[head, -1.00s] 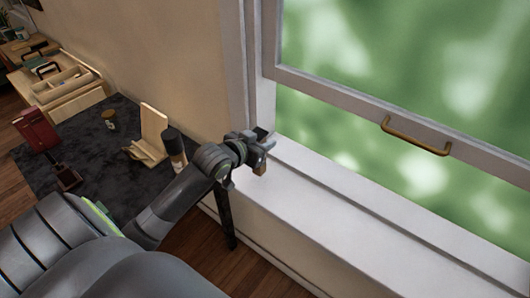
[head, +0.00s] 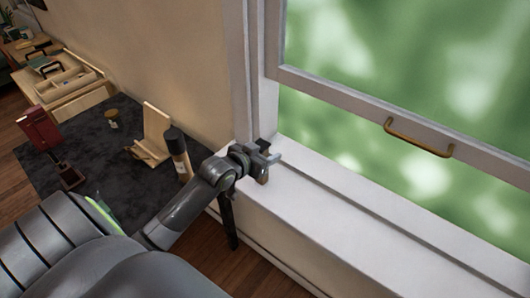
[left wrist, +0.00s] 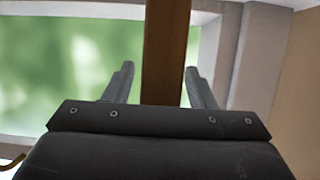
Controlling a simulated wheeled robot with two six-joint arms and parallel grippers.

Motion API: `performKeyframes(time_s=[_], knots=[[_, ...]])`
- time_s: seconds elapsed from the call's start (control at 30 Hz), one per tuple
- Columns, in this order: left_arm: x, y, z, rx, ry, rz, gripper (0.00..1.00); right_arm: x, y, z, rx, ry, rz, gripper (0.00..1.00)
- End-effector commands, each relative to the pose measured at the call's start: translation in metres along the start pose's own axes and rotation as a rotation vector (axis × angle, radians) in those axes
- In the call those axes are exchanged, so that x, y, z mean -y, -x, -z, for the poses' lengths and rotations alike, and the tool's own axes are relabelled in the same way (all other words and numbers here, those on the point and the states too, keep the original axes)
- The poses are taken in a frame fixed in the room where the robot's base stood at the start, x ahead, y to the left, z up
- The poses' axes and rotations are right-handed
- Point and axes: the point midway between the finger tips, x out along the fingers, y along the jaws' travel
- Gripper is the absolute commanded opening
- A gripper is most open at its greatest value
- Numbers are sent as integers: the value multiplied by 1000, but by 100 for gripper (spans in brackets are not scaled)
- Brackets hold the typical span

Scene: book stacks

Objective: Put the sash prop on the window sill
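The sash prop, a brown wooden bar (left wrist: 166,50), runs upright between the fingers of my left gripper (left wrist: 160,72) in the left wrist view. The fingers stand apart around it, with a visible gap on the left side and the bar close to the right finger. In the head view, my left gripper (head: 268,156) is over the left end of the white window sill (head: 345,225), by the frame corner. A small tan end of the prop (head: 263,178) shows below it, at the sill; contact is hard to make out. My right gripper is not in view.
The raised sash with a brass handle (head: 418,137) is to the right. The sill is clear to the right of my gripper. A dark table (head: 95,150) at left holds a wooden stand (head: 152,135), a bottle (head: 177,152) and a red book (head: 38,128).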

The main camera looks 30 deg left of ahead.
Motion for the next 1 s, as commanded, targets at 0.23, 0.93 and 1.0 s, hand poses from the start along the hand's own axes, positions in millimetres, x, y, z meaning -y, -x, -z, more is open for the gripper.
performKeyframes(time_s=[0.23,0.93,1.0], knots=[[1,5,2,1,-1,1,51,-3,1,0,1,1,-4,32],[1,116,3,1,-3,0,51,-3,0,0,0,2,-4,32],[0,119,3,0,-1,0,51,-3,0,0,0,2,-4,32]])
